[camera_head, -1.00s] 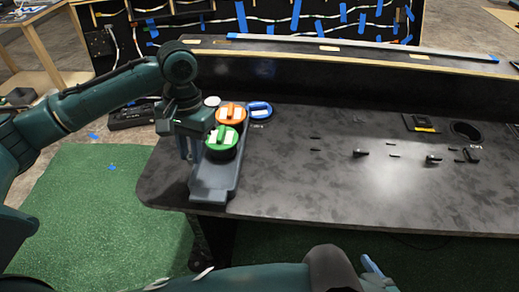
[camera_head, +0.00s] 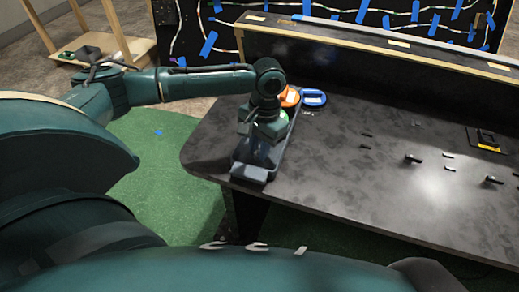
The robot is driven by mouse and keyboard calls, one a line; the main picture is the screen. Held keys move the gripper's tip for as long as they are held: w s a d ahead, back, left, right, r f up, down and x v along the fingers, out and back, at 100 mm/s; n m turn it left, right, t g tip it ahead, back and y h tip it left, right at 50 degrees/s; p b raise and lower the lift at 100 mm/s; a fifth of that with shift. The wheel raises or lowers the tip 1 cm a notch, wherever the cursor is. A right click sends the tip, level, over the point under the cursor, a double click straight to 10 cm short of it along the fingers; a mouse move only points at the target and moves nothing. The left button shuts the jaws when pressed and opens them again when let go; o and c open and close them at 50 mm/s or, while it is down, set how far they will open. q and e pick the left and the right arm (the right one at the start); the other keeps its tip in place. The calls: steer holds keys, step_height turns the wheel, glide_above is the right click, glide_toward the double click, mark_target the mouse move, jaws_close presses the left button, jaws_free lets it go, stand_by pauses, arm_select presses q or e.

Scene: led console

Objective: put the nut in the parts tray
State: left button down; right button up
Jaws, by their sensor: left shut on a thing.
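My left gripper (camera_head: 264,145) points down over the left end of the dark console table. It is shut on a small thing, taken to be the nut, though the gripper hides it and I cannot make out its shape. A dark grey tray (camera_head: 250,173) lies under and around the gripper, with its near end showing toward the table's front edge. I cannot tell whether the fingers touch the tray. My right gripper is not in view.
An orange round cap (camera_head: 290,97) and a blue round cap (camera_head: 313,98) sit just behind the gripper; a green one (camera_head: 284,114) is mostly hidden. Small dark parts (camera_head: 413,159) lie further right on the table (camera_head: 340,175). A raised back panel (camera_head: 380,75) bounds it.

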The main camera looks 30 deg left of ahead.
arm_select(q)
steer(key=shift+f, duration=0.3)
steer(key=c, duration=1.7)
jaws_free()
steer(key=shift+f, duration=0.1)
steer(key=o, duration=0.4)
steer(key=r, duration=0.4)
steer(key=w+r+p, duration=0.1)
steer(key=r, duration=0.7)
steer(key=shift+w+d+r+p, duration=0.1)
steer(key=shift+w+d+p, duration=0.05)
steer(key=shift+w+p, duration=0.2)
